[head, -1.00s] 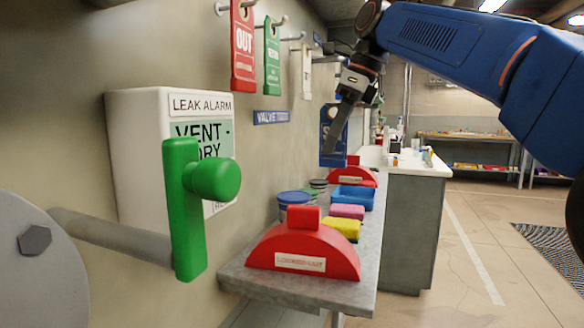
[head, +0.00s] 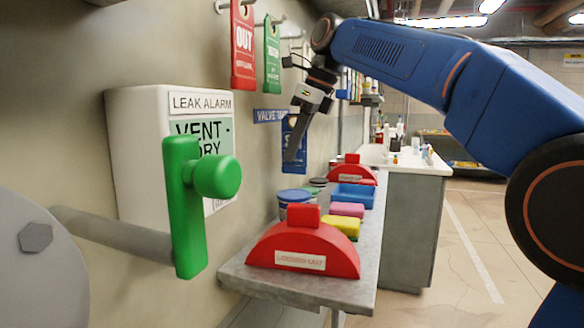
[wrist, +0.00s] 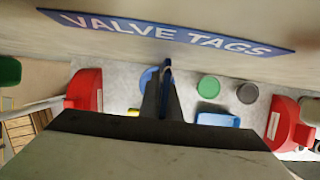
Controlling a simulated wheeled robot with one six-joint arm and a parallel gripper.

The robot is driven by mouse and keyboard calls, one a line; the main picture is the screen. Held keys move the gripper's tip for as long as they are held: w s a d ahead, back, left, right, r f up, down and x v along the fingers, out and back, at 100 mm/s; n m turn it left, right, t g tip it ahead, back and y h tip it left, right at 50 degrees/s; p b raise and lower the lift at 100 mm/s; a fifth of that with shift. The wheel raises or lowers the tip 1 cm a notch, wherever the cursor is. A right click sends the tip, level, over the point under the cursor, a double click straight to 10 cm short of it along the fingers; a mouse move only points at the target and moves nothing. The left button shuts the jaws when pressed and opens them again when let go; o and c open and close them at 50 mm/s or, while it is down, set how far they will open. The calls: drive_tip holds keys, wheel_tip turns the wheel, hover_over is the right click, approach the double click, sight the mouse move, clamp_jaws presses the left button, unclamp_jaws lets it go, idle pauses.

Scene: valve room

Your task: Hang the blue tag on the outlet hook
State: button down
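The blue tag (head: 294,158) hangs upright from my gripper (head: 294,150), above the shelf and close to the wall. In the wrist view the gripper (wrist: 167,100) is closed, with the tag (wrist: 167,66) seen edge-on between the fingertips. Metal hooks stick out of the wall at the top left of the head view. A red tag (head: 243,50) hangs on one and a green tag (head: 272,58) on another. A further hook (head: 296,35) is partly covered by my arm. No hook shows a readable outlet label.
A "VALVE TAGS" sign (wrist: 165,32) is on the wall. The grey shelf (head: 300,287) holds red semicircular pieces (head: 303,250), yellow and pink blocks, a blue tray (head: 353,196) and round lids. A white box (head: 135,140) and a green-handled lever (head: 188,215) stand at left.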

sight(292, 166)
drive_tip(key=shift+f, duration=1.95)
drive_tip(key=shift+a+f, duration=0.2)
drive_tip(key=shift+f, duration=0.1)
drive_tip(key=shift+f, duration=0.15)
drive_tip(key=c, duration=2)
unclamp_jaws()
drive_tip(key=shift+w, duration=0.1)
drive_tip(key=shift+v, duration=3.9)
